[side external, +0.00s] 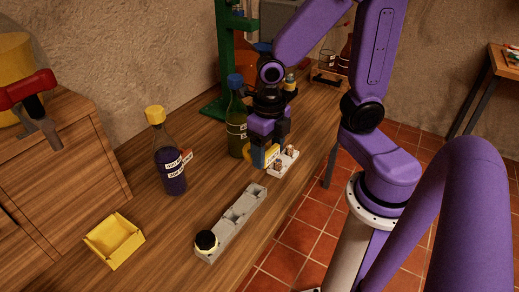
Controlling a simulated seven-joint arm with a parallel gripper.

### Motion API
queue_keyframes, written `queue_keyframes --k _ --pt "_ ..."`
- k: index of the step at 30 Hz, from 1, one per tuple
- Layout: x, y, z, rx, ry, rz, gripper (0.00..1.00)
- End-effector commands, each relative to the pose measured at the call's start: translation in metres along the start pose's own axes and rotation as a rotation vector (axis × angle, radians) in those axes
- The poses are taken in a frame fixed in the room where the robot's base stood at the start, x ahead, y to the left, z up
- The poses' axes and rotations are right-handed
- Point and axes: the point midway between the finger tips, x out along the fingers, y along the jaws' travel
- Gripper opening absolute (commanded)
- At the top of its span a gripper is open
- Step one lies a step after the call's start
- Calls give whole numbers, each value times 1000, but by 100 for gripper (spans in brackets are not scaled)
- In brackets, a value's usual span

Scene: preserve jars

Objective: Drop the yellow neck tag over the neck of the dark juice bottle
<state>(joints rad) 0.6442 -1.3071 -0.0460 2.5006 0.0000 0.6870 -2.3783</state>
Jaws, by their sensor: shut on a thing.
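The dark juice bottle (171,172) stands upright on the bench at left centre, with a yellow cap and white labels on dark purple contents. The tag's hole and the far finger are hidden. The tag is well apart from the dark bottle.
A green bottle (237,125) with a blue cap stands just left of my gripper. A white block with small corked pieces (284,163) is beside the fingers. A grey slotted rack (233,220) holds a black-topped item (206,241). A yellow bin (114,240) lies front left.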

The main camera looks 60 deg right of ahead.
Motion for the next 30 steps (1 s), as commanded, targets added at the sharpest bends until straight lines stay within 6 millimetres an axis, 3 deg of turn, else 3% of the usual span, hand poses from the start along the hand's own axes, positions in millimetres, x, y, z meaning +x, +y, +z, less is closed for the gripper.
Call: queue_keyframes --k 10,11,12,13,20,25,30 --pt "-1 -1 -2 0 0 0 37" --pt "-1 -1 -2 0 0 0 64" --pt "-1 -1 -2 0 0 0 51" --pt "-1 -1 -2 0 0 0 46" --pt "-8 0 -1 0 -3 3 46" --pt "-40 1 0 1 -9 8 46" --pt "-92 1 0 0 -10 10 46"
